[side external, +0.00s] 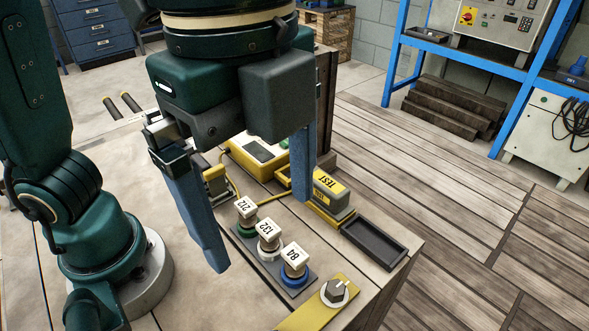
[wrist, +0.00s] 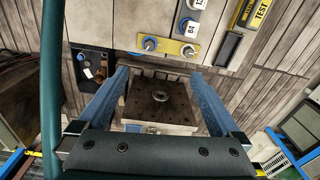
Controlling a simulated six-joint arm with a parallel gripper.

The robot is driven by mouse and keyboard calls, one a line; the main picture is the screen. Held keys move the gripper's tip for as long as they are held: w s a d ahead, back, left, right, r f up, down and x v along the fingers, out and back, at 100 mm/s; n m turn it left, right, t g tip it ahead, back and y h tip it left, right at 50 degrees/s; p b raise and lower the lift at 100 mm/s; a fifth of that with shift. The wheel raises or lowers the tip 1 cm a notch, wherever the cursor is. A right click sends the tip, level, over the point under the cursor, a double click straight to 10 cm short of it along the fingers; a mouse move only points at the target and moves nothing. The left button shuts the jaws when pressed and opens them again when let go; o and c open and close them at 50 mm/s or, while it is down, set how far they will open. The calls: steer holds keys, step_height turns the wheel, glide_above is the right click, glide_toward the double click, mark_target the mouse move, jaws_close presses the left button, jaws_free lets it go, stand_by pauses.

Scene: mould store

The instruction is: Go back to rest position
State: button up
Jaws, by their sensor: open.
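My gripper (side external: 257,215) is open, with its two blue fingers wide apart and nothing between them. It also shows in the wrist view (wrist: 162,85), where the fingers reach past the edge of the bench. In the side view it hangs in front of the bench top, over or near a row of labelled knobs: 212 (side external: 245,208), 132 (side external: 269,232) and 84 (side external: 294,256). I see no contact with them, though the exact height is hard to tell.
A yellow plate with a dark knob (side external: 335,291) sits at the bench's front corner. A black tray (side external: 374,243), a TEST block (side external: 332,192) and a yellow device (side external: 258,150) stand behind the knobs. A blue rack (side external: 460,45) stands on the right. Floor space between is clear.

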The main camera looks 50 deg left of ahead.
step_height(320, 180, down, 11)
steer(key=s+d+m, duration=0.1)
steer(key=s+d, duration=0.1)
steer(key=shift+f, duration=0.2)
stand_by(0.4)
steer(key=shift+r, duration=0.1)
stand_by(0.4)
